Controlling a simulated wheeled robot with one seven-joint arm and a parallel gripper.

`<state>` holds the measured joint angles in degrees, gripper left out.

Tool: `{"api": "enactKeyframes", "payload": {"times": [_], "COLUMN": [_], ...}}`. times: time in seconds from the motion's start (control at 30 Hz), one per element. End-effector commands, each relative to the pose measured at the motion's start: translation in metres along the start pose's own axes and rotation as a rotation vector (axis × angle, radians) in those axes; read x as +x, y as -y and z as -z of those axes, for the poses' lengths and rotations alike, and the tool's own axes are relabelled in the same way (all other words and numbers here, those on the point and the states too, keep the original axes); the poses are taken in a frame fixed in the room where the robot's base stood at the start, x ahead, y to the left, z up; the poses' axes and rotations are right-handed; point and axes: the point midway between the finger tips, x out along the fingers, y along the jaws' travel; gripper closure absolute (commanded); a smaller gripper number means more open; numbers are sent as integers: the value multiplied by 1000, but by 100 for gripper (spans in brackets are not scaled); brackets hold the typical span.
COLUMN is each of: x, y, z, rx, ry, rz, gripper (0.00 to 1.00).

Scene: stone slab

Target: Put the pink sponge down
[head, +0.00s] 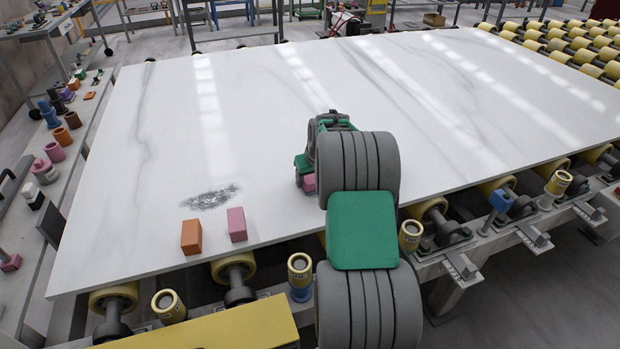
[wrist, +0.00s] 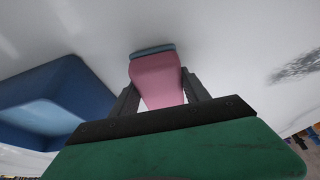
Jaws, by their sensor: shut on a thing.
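The pink sponge (wrist: 158,82) has a blue-grey layer at its far end. It sits between the two dark fingers of my gripper (wrist: 160,90) in the wrist view, and my gripper is shut on it. In the head view a small pink part of the sponge (head: 309,183) shows below the green gripper body, over the white marble slab (head: 260,120). My arm hides the rest. I cannot tell whether the sponge touches the slab.
An orange block (head: 191,237) and a pink block (head: 236,224) stand near the slab's front edge, before a dark grey scuffed patch (head: 210,197). A blue hollow object (wrist: 45,100) is close to my gripper on the left in the wrist view. The slab's far part is clear.

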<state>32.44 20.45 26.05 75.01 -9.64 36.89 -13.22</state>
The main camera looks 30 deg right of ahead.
Motion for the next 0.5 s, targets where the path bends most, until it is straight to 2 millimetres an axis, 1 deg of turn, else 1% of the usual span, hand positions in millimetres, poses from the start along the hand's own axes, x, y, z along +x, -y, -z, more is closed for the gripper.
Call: {"api": "enactKeyframes", "payload": {"times": [0.2,0.3,0.33,0.5], "x": [7,7,7,8], "y": [0,0,0,0], "z": [-3,-3,-3,-4], "rx": [0,0,0,0], "ry": [0,0,1,2], "rz": [0,0,0,1], "gripper": [78,78,45,31]}}
